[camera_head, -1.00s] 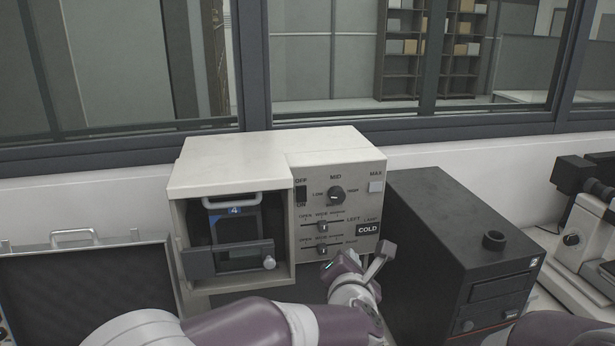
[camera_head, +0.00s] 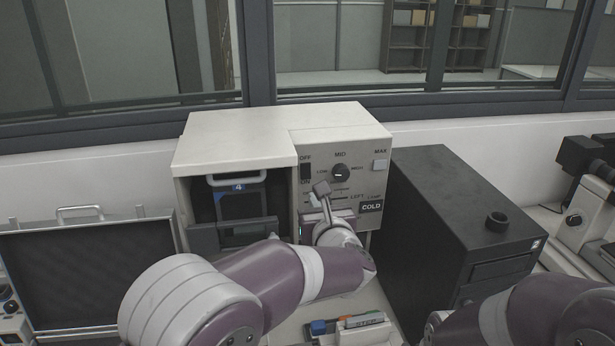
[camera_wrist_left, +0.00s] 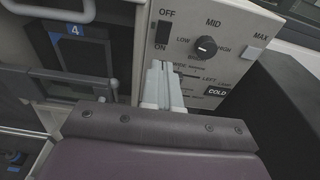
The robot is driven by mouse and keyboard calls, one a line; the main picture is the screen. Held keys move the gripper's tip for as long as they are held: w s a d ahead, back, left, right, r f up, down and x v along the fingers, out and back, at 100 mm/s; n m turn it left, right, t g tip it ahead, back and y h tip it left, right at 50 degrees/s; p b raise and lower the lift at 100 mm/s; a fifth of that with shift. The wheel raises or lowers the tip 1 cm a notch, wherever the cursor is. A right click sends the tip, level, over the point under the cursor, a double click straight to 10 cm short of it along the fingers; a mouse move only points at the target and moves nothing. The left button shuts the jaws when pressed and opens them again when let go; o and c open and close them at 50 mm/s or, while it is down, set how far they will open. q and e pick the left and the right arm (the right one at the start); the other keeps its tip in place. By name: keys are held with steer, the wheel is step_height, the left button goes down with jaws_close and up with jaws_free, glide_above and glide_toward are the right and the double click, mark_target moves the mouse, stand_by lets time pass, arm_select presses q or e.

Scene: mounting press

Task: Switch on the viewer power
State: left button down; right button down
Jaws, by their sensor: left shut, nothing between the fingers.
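The viewer (camera_head: 235,140) is a cream box with a control panel on its right side. Its power switch (camera_head: 306,171) is a dark rocker between the OFF and ON labels; it also shows in the left wrist view (camera_wrist_left: 163,33). My left gripper (camera_head: 321,188) is shut and empty, in front of the panel just below and right of the switch. In the left wrist view its fingertips (camera_wrist_left: 160,66) are just below the ON label. I cannot tell whether they touch the panel. My left gripper and wrist hide part of the sliders. The right gripper is not in view.
A round knob (camera_head: 340,173) and a COLD display (camera_head: 370,207) are on the panel. A black box (camera_head: 455,200) stands close on the right, a microscope (camera_head: 590,205) beyond it. An open case (camera_head: 95,265) lies left. A window is behind.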

mark_target(306, 178)
arm_select(q)
steer(key=p+x, duration=0.4)
steer(key=x, duration=0.5)
steer(key=shift+d+r, duration=0.1)
steer(key=shift+w+p, duration=0.4)
steer(key=shift+p, duration=0.05)
steer(key=shift+w+f, duration=0.2)
steer(key=shift+f, duration=0.1)
